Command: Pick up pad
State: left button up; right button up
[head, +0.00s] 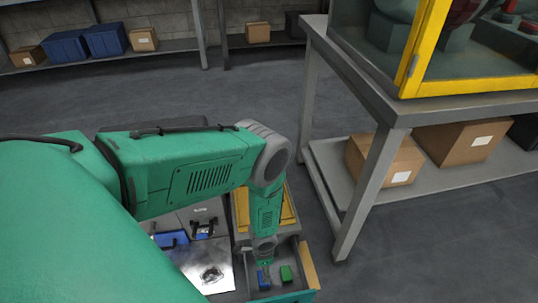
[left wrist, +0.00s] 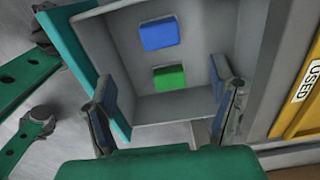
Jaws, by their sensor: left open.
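A blue pad (left wrist: 160,33) and a green pad (left wrist: 169,77) lie apart inside a grey open-topped tray (left wrist: 116,48) in the left wrist view. In the head view the green pad (head: 286,274) shows in the tray (head: 294,252), low in the picture. My left gripper (left wrist: 165,100) is open and empty, its two blue-lined fingers spread wide above the near side of the tray. The green pad appears between the fingers' lines, the blue pad farther out. In the head view my left gripper (head: 264,268) points down over the tray, close beside the green pad. My right gripper does not show.
A yellow bin labelled USED (left wrist: 302,90) stands right of the tray in the left wrist view. A metal-topped surface (head: 212,272) bears small blue and black parts. A grey bench (head: 395,108) stands at right.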

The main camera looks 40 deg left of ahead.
pick_arm(q)
notch_tip(320, 180, down, 6)
jog(key=shift+s+r+b, duration=0.1)
jog(key=shift+b, duration=1.15)
jog(key=shift+a+f+b, duration=0.2)
jog(key=shift+f+b, duration=0.25)
jog(key=shift+f, duration=0.4)
notch_tip(320, 180, down, 4)
jog(key=b, duration=0.3)
jog(key=shift+f, duration=0.25)
jog(key=c, duration=1.3)
